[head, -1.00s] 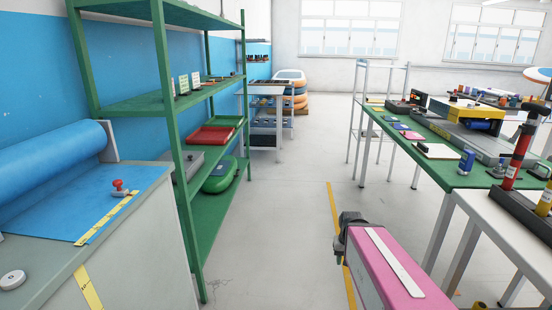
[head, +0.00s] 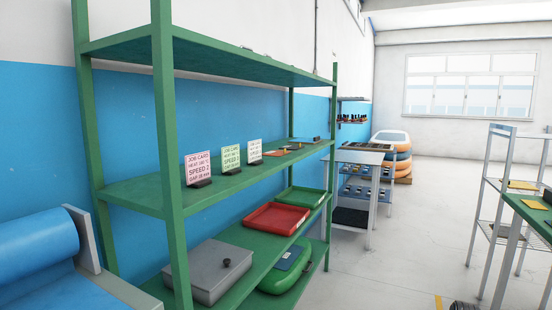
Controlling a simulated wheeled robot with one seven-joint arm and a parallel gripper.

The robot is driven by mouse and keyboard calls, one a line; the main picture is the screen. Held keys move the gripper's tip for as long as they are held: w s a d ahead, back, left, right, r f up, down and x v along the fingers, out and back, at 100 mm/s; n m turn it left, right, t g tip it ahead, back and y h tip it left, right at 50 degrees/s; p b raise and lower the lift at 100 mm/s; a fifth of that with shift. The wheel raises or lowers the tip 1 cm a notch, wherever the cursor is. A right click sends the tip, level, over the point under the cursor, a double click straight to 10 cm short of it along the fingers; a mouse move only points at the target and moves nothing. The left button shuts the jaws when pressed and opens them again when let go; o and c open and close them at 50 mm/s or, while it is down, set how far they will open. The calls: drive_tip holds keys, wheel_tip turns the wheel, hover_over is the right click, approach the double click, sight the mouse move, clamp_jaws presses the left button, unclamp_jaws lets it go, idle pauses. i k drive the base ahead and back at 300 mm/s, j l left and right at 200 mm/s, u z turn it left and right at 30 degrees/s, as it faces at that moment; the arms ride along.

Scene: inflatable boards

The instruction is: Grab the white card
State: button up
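Three small printed job cards stand upright in dark holders on the middle shelf of the green rack. The white card (head: 254,151) is the rightmost and farthest of the three. The pinkish card (head: 198,168) is nearest, at the left, and the pale green card (head: 231,157) stands between them. Only a dark sliver, which seems to be the top of my gripper (head: 463,306), shows at the bottom edge, right of the rack and far from the cards. Its fingers are out of frame, so its opening is hidden.
The green rack (head: 172,130) has posts in front and a shelf above the cards. Flat items (head: 283,151) lie right of the cards. Below are a red tray (head: 276,218) and grey box (head: 208,271). A blue roll (head: 38,247) is at left. Floor right of the rack is open.

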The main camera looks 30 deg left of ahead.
sight(254, 147)
drive_tip(key=i+l+u, duration=0.1)
drive_tip(key=i+u, duration=0.25)
drive_tip(key=i, duration=0.2)
drive_tip(key=i+l+u, duration=0.3)
drive_tip(key=i, duration=0.2)
drive_tip(key=i+l+u, duration=0.35)
drive_tip(key=i, duration=0.15)
